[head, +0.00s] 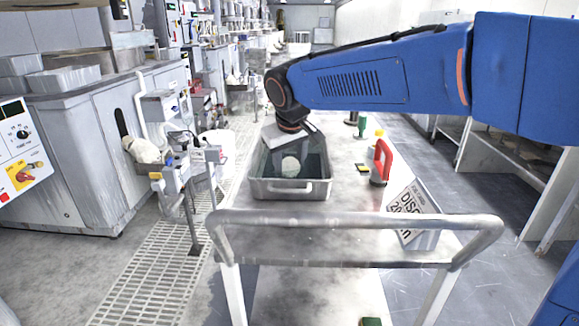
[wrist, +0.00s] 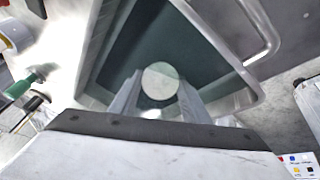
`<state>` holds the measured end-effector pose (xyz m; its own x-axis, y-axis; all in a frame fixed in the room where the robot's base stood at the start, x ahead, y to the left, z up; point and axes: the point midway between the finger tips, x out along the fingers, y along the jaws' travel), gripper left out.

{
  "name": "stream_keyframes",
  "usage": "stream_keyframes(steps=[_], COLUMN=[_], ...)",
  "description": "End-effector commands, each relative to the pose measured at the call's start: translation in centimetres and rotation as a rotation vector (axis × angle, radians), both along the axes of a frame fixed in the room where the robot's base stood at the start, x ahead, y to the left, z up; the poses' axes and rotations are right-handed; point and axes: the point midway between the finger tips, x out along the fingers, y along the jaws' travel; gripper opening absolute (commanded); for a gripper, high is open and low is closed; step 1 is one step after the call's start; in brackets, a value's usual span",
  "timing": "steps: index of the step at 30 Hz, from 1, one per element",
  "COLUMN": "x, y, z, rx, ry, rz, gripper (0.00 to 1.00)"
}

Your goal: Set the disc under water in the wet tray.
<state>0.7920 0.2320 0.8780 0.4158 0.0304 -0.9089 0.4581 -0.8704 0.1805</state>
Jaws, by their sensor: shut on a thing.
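The wet tray (head: 290,190) is a grey metal pan with a front handle, standing on the bench; its dark teal inside fills much of the wrist view, where its rim (wrist: 232,38) also shows. The disc (head: 290,165) is pale and round, inside the tray's outline. In the wrist view the disc (wrist: 160,80) sits between the tips of my gripper's two fingers (wrist: 160,97), which are shut on it. In the head view my wrist hides the far part of the tray. I cannot tell whether the disc is under the water surface or touches the tray floor.
A metal rail (head: 350,222) crosses the near end. Bench top between tray and rail is clear.

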Motion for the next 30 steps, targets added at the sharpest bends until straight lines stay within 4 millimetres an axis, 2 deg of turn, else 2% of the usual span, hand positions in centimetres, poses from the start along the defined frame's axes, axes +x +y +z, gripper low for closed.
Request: stream_keyframes(steps=[3,13,14,15,16,25,30], x=[0.0,0.0,0.0,0.0,0.0,0.0,-0.6], y=[0.0,0.0,0.0,0.0,0.0,0.0,0.0], z=[-0.8,-1.0,-1.0,-1.0,-1.0,-0.8,0.7], rx=[0.000,0.000,0.000,0.000,0.000,0.000,0.001], ry=[-0.001,-0.001,-0.001,-0.001,-0.001,-0.001,-0.003], rz=[0.001,0.001,0.001,0.001,0.001,0.000,0.001], gripper=[0.00,0.00,0.47,0.57,0.61,0.61,0.61])
